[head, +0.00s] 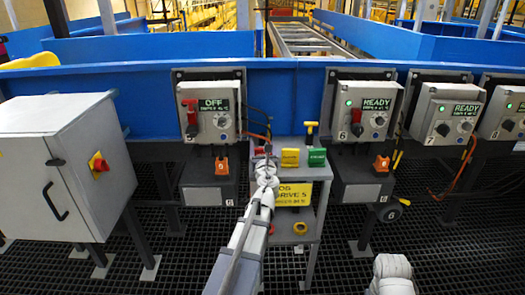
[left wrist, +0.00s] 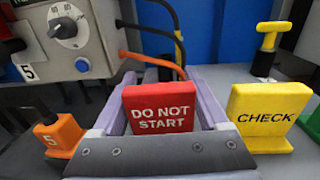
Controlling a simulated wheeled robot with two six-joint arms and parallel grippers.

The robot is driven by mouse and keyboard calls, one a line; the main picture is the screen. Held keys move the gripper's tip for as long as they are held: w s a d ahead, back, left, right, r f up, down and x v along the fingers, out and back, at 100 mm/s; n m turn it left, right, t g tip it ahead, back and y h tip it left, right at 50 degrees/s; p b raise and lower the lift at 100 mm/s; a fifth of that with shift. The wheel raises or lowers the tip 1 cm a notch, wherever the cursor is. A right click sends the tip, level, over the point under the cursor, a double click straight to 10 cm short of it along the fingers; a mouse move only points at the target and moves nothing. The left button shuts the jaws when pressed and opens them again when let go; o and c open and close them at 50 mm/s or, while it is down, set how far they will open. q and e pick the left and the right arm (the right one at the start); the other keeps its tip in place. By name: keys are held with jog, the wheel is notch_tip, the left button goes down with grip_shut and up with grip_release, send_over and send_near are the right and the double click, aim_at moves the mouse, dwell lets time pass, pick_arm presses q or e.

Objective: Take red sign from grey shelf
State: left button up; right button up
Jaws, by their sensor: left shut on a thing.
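The red sign (left wrist: 160,108), lettered DO NOT START, stands upright between the two fingers of my left gripper (left wrist: 162,84) in the left wrist view. The fingers are shut on its sides. In the head view my left gripper (head: 265,165) is at the left end of the grey shelf (head: 319,205), and only a small part of the red sign (head: 259,151) shows past it. The sign's lower part is hidden behind the gripper in the left wrist view.
A yellow CHECK sign (left wrist: 265,115) stands close to the right of my left gripper, with a green sign (head: 316,156) beyond it. A yellow T-handle (head: 310,130) rises behind them. Control box 5 (head: 211,105) and an orange tag (left wrist: 58,135) are at the left.

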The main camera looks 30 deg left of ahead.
notch_tip(320, 180, up, 9)
jog(key=p, duration=0.9)
jog(key=shift+a+r, duration=0.15)
jog(key=shift+r, duration=0.05)
